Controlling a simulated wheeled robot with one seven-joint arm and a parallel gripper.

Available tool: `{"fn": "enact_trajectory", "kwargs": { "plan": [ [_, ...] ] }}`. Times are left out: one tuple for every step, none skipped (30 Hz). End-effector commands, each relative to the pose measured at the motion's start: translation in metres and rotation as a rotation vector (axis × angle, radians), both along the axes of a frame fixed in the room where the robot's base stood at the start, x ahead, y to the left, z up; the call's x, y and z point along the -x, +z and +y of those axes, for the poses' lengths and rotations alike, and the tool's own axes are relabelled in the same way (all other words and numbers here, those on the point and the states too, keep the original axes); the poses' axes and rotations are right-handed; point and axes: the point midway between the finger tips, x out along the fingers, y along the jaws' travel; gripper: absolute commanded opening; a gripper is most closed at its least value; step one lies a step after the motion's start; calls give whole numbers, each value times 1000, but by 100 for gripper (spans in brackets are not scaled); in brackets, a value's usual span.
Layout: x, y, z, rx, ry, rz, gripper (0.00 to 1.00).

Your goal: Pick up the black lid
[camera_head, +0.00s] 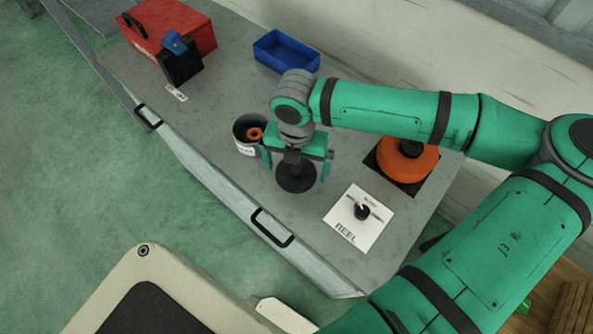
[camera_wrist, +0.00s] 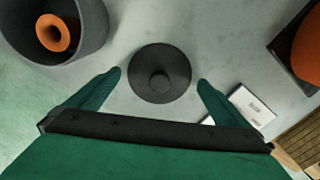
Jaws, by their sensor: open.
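The black lid (camera_head: 296,178) is a round dark disc with a small central knob, lying on the grey worktop. In the wrist view the lid (camera_wrist: 160,74) is seen from above, centred ahead of the fingertips. My gripper (camera_head: 297,168) is open and points down over the lid. In the wrist view the fingers of my gripper (camera_wrist: 160,78) are spread on either side of the lid, with nothing between them held. The height of the fingertips above the lid is hard to tell.
A grey pot (camera_head: 241,128) with an orange item inside stands close left of my gripper. An orange reel (camera_head: 408,163) on a dark base is to the right, with a white REEL card (camera_head: 345,222) in front. A blue tray (camera_head: 286,52) and red toolbox (camera_head: 170,27) stand farther back.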

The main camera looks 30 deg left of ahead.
Motion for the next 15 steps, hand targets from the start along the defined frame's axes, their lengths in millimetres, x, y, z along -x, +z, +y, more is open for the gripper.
{"fn": "enact_trajectory", "kwargs": {
  "plan": [
    [0, -3, 1, 0, 1, 0, 100],
    [0, -4, 1, -1, 2, 0, 100],
    [0, -5, 1, 0, 2, 0, 100],
    [0, -5, 1, 0, 2, 0, 100],
    [0, -5, 1, -1, 2, 0, 100],
    [0, -5, 1, -1, 2, 0, 100],
    [0, -5, 1, -1, 2, 0, 100],
    [0, -5, 1, -1, 2, 0, 100],
    [0, -5, 1, -1, 2, 0, 98],
    [0, -5, 1, -1, 2, 0, 90],
    [0, -5, 1, -1, 2, 0, 83],
    [0, -5, 1, -1, 2, 0, 74],
    [0, -5, 1, -1, 2, 0, 67],
    [0, -4, 1, -1, 1, 0, 60],
    [0, -4, 0, -1, 0, 0, 59]
  ]
}}
